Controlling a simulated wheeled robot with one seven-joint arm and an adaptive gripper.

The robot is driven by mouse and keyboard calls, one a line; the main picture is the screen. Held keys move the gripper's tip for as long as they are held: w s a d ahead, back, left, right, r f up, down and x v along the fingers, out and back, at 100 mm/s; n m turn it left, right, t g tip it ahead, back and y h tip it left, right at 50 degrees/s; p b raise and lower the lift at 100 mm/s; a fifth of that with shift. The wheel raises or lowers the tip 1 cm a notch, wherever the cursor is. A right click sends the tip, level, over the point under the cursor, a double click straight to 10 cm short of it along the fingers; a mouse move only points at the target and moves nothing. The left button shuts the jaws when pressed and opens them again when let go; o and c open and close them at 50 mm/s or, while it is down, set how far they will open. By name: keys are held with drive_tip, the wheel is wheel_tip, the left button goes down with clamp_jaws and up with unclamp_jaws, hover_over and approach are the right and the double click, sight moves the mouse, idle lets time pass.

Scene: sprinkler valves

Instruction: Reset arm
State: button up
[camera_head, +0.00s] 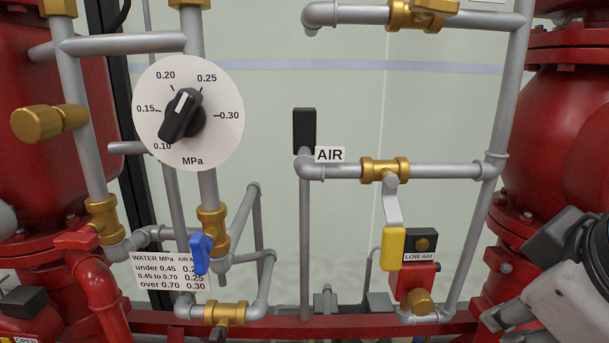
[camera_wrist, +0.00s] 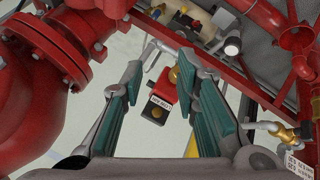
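My gripper (camera_wrist: 161,66) is open in the wrist view, its two teal-padded fingers spread with nothing between the pads. Beyond the gap is a red box with a label and a brass end (camera_wrist: 155,100), clear of the fingers. In the head view, part of my grey arm end shows at the right edge, beside the red tank; its fingertips are not clear there. No object is held.
The head view shows a pressure dial (camera_head: 189,113), a blue-handled valve (camera_head: 202,252), a yellow-handled valve (camera_head: 393,246) hanging down below the AIR pipe, and a LOW AIR box (camera_head: 420,275). A large red tank (camera_head: 560,140) stands right. Red pipes (camera_wrist: 55,45) crowd the wrist view.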

drive_tip(key=s+a+f+m+g+y+p, duration=0.1)
drive_tip(key=s+a+f+m+g+y, duration=0.15)
drive_tip(key=s+f+m+g, duration=0.5)
wheel_tip(320, 180, up, 29)
drive_tip(key=s+d+n+t+p, duration=0.1)
drive_tip(key=t+p, duration=0.4)
drive_tip(key=p, duration=2.3)
drive_tip(key=shift+s+n, duration=0.5)
drive_tip(key=shift+n, duration=0.25)
drive_tip(key=shift+d, duration=0.1)
idle(2.4)
